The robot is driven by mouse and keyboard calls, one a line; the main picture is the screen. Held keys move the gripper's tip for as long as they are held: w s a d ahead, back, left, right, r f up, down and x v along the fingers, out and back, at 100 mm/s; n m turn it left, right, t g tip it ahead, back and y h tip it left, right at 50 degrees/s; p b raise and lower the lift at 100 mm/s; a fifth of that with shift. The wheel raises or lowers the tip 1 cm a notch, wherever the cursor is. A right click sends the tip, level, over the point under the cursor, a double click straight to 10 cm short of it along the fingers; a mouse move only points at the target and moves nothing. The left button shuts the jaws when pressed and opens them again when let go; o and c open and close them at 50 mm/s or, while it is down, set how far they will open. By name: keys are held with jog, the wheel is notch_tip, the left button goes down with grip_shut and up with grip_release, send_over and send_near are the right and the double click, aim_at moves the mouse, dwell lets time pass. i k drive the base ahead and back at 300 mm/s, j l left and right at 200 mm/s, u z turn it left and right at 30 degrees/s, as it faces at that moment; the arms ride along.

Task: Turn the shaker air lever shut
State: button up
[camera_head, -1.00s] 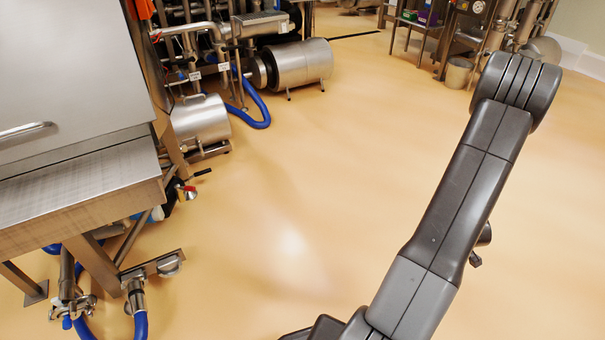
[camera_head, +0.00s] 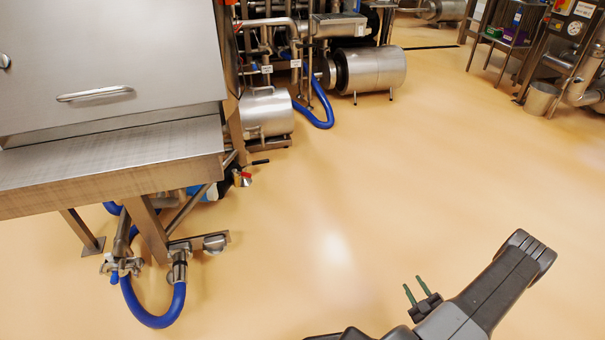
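The steel hopper (camera_head: 110,65) with its lid handle stands at the left. Under its right edge is a small valve with a red handle (camera_head: 245,175), and a black lever (camera_head: 260,162) sticks out to the right just above it. I cannot tell which of these is the shaker air lever, or its exact setting. My gripper (camera_head: 413,283) is low at the right, with two thin green fingers apart and nothing between them. It is well away from the hopper and both handles, with open floor between.
A blue hose (camera_head: 155,318) loops from pipe fittings under the hopper. A steel motor (camera_head: 370,70) and pipework stand behind. A steel bucket (camera_head: 541,98) and a wheeled rack (camera_head: 507,35) are at the back right. The middle floor is clear.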

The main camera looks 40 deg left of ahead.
aim_at(234, 172)
jog(key=i+j+u, duration=0.1)
jog(key=u, duration=0.3)
jog(key=i+j+u, duration=0.15)
jog(key=u, duration=0.2)
jog(key=i+u, duration=0.1)
jog(key=u, duration=0.3)
jog(key=i+u, duration=0.15)
jog(key=u, duration=0.2)
jog(key=i+u, duration=0.15)
jog(key=i, duration=0.4)
jog(key=i+l+u, duration=0.2)
jog(key=i, duration=0.3)
